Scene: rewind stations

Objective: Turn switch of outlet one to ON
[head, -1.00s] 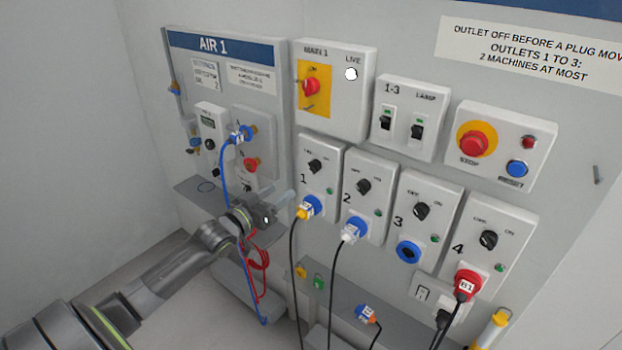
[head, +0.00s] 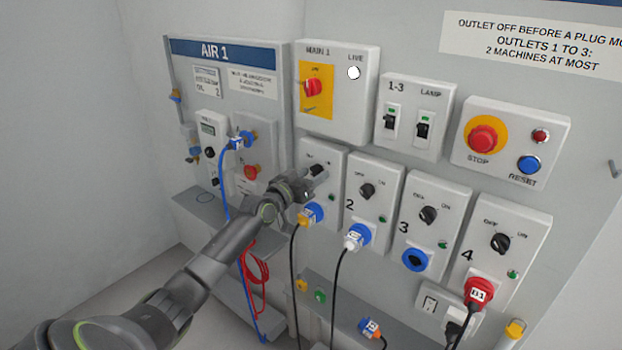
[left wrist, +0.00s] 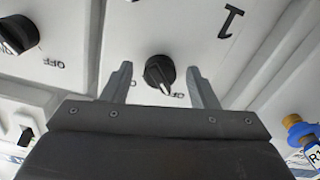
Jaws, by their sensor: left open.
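Outlet one is a white panel (head: 331,158) in the head view, with a blue socket and a plug (head: 309,215) below its switch. Its black switch knob shows clearly in the left wrist view (left wrist: 157,72), where the picture is upside down and the numeral 1 stands beside it. The knob's white mark points down and slightly right there, toward a label partly hidden by a finger. My left gripper (head: 313,180) is at the switch, fingers open. In the left wrist view its fingertips (left wrist: 159,70) stand on both sides of the knob, with visible gaps. My right gripper is not in view.
Outlet two (head: 369,197) stands close on the right, with its own knob and plug. The MAIN 1 box (head: 341,95) is just above. The AIR 1 panel (head: 222,125) with a blue hose is to the left. Black cables hang below the plugs.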

